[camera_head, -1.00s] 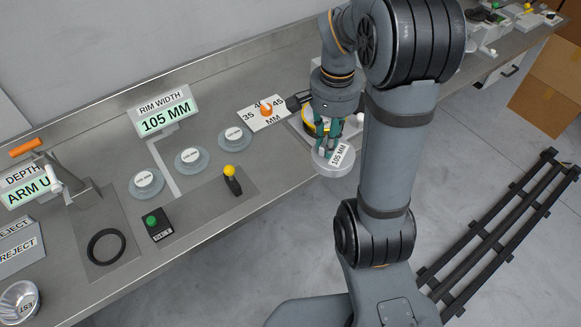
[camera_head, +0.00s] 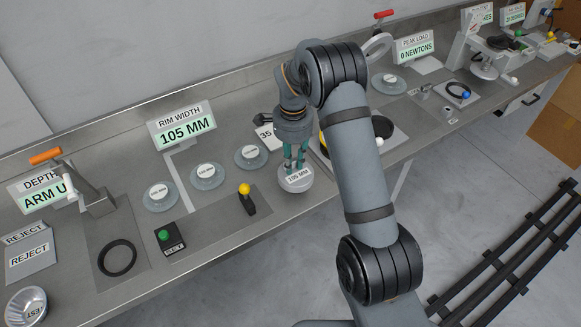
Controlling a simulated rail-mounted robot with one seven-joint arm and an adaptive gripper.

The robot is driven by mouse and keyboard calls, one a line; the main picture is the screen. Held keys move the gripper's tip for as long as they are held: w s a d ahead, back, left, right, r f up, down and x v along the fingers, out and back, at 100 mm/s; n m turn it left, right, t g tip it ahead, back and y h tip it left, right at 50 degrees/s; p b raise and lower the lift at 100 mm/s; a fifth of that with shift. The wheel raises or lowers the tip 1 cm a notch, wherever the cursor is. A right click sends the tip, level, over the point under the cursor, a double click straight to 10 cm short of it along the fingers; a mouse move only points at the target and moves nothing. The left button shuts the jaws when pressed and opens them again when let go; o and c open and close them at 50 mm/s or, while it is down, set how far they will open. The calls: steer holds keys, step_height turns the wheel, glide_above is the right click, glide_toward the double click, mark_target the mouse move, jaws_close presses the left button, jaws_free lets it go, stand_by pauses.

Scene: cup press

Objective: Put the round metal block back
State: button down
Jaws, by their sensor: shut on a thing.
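My gripper (camera_head: 294,160) points down and is shut on a round metal block (camera_head: 299,183) labelled 105 MM. The block shows near the bench's front edge, to the right of the yellow-knobbed lever. I cannot tell its height above the bench. Three round grey discs with white labels stand in a slanting row to the left of my gripper: a near-left one (camera_head: 160,196), a middle one (camera_head: 207,176) and a far-right one (camera_head: 250,157). Their small labels are hard to read. A sign (camera_head: 182,126) behind them reads RIM WIDTH 105 MM.
The yellow-knobbed lever (camera_head: 246,198) and a green-button box (camera_head: 169,239) stand in front of the discs. A black ring (camera_head: 117,258) lies at left, with a metal cup (camera_head: 26,306) nearer. My arm covers part of a dark round fixture (camera_head: 382,128) at right.

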steer(key=shift+w+a+f, duration=0.15)
steer(key=shift+a+f, duration=0.1)
steer(key=shift+a, duration=0.1)
step_height(320, 180, down, 3)
steer(key=shift+f+p, duration=0.1)
steer(key=shift+p, duration=0.7)
steer(key=shift+f, duration=0.35)
steer(key=shift+f+b, duration=0.2)
steer(key=shift+b, duration=0.1)
steer(key=c, duration=1.6)
jaws_free()
step_height(320, 180, up, 12)
steer(key=shift+r+b, duration=0.25)
steer(key=shift+b, duration=0.8)
